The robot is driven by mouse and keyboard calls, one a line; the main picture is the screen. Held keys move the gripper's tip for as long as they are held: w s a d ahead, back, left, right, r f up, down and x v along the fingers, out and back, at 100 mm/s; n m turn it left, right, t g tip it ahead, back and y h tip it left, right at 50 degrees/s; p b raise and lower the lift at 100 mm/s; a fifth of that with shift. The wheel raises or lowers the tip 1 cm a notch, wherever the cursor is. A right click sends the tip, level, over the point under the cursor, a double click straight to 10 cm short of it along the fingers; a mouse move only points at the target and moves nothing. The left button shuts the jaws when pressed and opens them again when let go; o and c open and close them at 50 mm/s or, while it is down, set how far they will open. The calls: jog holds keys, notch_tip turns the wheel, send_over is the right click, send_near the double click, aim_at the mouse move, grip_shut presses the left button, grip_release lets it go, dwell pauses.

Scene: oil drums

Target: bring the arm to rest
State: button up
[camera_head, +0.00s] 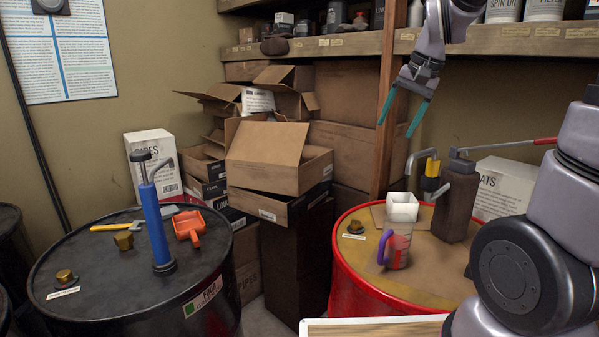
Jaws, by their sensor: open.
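My gripper (404,114) hangs in the air above the red drum, in front of the wooden shelf post. Its two teal fingers point down and left, apart from each other, with nothing between them. My arm comes down from the top right, and more grey links of it fill the right side of the view. Below the gripper, a measuring jug with a purple handle (396,249) and a white square cup (402,207) stand on the red drum (345,290). The gripper touches neither of them.
A hand pump with a yellow collar (431,178) rises from the red drum's right side. A black drum (110,290) at left bears a blue pump (155,225), an orange scoop (190,227) and a hammer (140,222). Cardboard boxes (265,160) stack between the drums. Shelves (500,40) run behind.

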jog(key=s+r+t, duration=0.1)
jog(key=s+r, duration=0.1)
jog(key=s, duration=0.6)
jog(key=s+d+r+n+t, duration=0.1)
jog(key=s+r+t, duration=0.1)
jog(key=s, duration=0.6)
jog(key=shift+d+r+h, duration=0.25)
jog(key=shift+r+h, duration=0.05)
